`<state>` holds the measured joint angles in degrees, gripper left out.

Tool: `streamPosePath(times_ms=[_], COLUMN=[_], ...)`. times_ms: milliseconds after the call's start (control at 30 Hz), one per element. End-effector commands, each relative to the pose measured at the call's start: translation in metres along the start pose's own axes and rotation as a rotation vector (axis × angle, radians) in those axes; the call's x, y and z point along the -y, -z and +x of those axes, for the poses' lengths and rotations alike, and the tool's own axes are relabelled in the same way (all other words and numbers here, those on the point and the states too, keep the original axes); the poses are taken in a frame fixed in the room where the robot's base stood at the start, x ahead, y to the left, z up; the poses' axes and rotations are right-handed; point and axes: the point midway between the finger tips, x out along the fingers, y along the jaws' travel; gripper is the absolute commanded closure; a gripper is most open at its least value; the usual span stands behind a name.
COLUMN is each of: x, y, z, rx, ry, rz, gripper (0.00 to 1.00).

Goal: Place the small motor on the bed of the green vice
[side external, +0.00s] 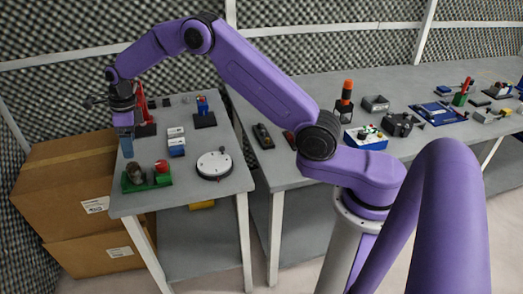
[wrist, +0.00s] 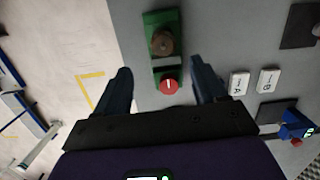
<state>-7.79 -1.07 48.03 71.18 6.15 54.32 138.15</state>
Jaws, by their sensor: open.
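The green vice (side external: 160,180) lies near the front edge of the left table; it also shows in the wrist view (wrist: 149,20). A brownish round piece (side external: 135,172) rests on it, also seen in the wrist view (wrist: 162,42). It may be the small motor, but I cannot tell for sure. A red round piece (side external: 161,166) with a white mark is at the vice's other end, and shows in the wrist view (wrist: 168,86). My gripper (side external: 126,152) is open and empty above the vice. Its fingers (wrist: 163,78) are spread either side of the red piece's position in the wrist view.
Two white-topped blue blocks (side external: 176,142) and a round white disc (side external: 214,165) are right of the vice. A red upright device (side external: 141,103) and a blue-red item on a dark plate (side external: 203,113) stand behind. Cardboard boxes (side external: 75,185) are left of the table.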

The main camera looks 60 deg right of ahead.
Motion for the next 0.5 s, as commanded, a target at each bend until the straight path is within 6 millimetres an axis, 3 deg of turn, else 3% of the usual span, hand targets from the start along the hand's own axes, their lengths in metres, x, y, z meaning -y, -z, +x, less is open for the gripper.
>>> streamPosePath(times_ms=[267,500], x=[-0.066,-0.136], y=[0.006,0.04], z=[-0.038,-0.073], rx=[-0.012,-0.02], ry=[-0.018,-0.045], rz=[-0.529,-1.112], gripper=[0.29,0.29])
